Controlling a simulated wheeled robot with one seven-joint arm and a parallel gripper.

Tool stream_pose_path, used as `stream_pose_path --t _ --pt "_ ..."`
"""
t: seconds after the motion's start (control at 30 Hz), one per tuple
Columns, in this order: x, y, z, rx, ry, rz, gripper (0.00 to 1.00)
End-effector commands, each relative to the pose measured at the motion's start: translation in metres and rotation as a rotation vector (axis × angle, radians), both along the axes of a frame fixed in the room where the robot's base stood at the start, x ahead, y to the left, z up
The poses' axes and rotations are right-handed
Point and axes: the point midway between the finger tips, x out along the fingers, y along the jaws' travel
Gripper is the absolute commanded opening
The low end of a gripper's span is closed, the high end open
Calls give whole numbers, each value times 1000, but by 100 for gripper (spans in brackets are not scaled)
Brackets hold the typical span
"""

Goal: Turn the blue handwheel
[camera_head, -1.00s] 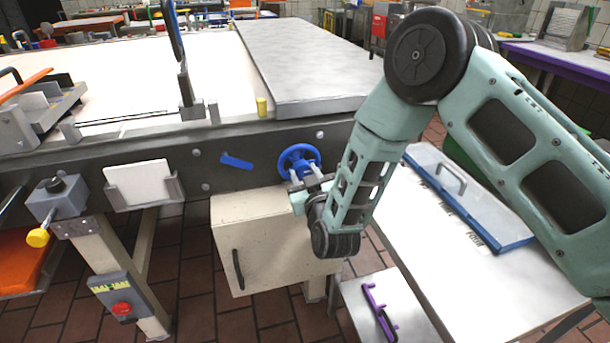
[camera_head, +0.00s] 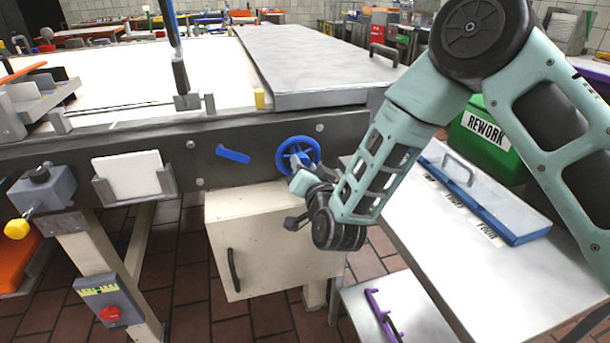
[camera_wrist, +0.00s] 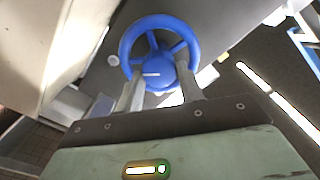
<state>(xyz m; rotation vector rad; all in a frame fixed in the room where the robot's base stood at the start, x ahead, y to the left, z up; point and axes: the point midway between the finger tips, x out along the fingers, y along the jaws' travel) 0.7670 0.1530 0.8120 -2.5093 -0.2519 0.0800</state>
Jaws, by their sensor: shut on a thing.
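The blue handwheel (camera_head: 298,153) is mounted on the dark side rail of the long table in the head view. It also shows in the wrist view (camera_wrist: 160,52), with its rim, spokes and hub with a short pale mark. My gripper (camera_head: 299,172) is at the lower part of the wheel. In the wrist view, my two fingers (camera_wrist: 161,92) reach up to the lower rim, one on each side of the hub, and are shut on the wheel. The fingertips' exact contact is partly hidden behind the wrist in the head view.
A blue lever (camera_head: 232,154) is on the rail left of the wheel. A cream cabinet (camera_head: 262,240) stands below it. A white side table (camera_head: 440,240) with a blue-edged lid lies to the right. A purple handle (camera_head: 380,312) is at the bottom. A green REWORK bin (camera_head: 485,140) stands behind my arm.

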Motion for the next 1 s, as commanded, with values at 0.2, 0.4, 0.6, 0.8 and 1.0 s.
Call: stream_pose_path --t 0.2,0.4,0.6,0.8,1.0 --pt "0 -1 -5 202 43 -1 15" --pt "0 -2 -5 387 79 -1 15" --pt "0 -2 -6 572 118 -2 15" --pt "0 -2 -6 759 156 -1 15" --pt "0 -3 -7 945 195 -2 15"
